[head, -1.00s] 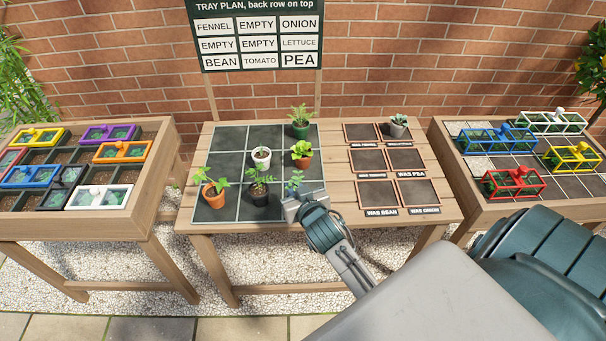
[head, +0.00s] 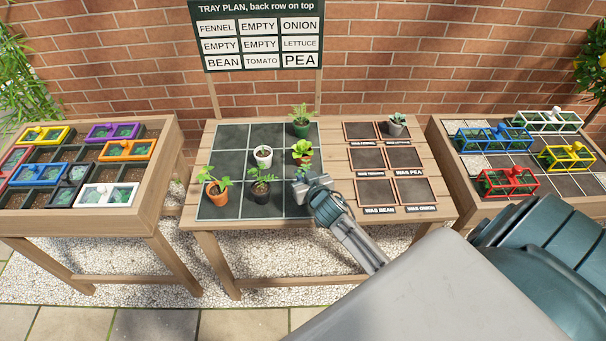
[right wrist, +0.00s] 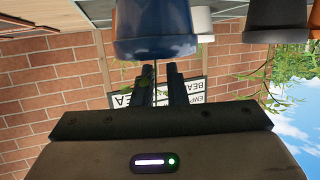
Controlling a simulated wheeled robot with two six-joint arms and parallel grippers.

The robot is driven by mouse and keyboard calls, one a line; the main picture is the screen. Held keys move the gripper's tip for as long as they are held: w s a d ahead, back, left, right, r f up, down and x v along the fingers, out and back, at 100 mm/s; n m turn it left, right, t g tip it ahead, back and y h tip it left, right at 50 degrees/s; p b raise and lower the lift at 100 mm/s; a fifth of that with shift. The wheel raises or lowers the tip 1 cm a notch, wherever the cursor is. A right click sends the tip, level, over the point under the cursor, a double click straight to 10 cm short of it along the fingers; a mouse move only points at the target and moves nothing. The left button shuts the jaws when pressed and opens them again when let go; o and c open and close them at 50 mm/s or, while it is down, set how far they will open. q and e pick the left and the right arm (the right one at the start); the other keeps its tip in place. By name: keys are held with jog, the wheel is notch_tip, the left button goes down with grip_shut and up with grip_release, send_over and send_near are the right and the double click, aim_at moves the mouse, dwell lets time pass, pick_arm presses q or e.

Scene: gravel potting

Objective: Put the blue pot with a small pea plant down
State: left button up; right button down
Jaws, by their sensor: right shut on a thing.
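My right gripper (head: 297,187) is over the front-right part of the dark gridded tray (head: 232,137). It is shut on the blue pot, which fills the top middle of the upside-down right wrist view (right wrist: 155,28). In the head view the gripper hides most of the pot, and a bit of its small plant (head: 303,171) shows above the jaws. I cannot tell whether the pot's base touches the tray. The sign (head: 258,42) reads PEA at its front right. My left gripper is not in view.
Beside the held pot stand a black pot (head: 261,196), an orange pot with a leafy plant (head: 303,162), and a white pot (head: 263,162). A terracotta pot (head: 216,198) is front left, a green pot (head: 301,131) back right. A grey pot (head: 397,130) stands among framed squares on the right.

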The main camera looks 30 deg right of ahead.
jog(key=shift+f, duration=0.15)
jog(key=c, duration=1.5)
grip_release()
jog(key=shift+o, duration=0.2)
jog(key=shift+r, duration=0.25)
jog(key=shift+s+a+f, duration=0.1)
jog(key=shift+s, duration=0.25)
jog(key=b+v, duration=0.3)
jog(key=v, duration=0.8)
jog(key=shift+r, duration=0.2)
jog(key=shift+s, duration=0.15)
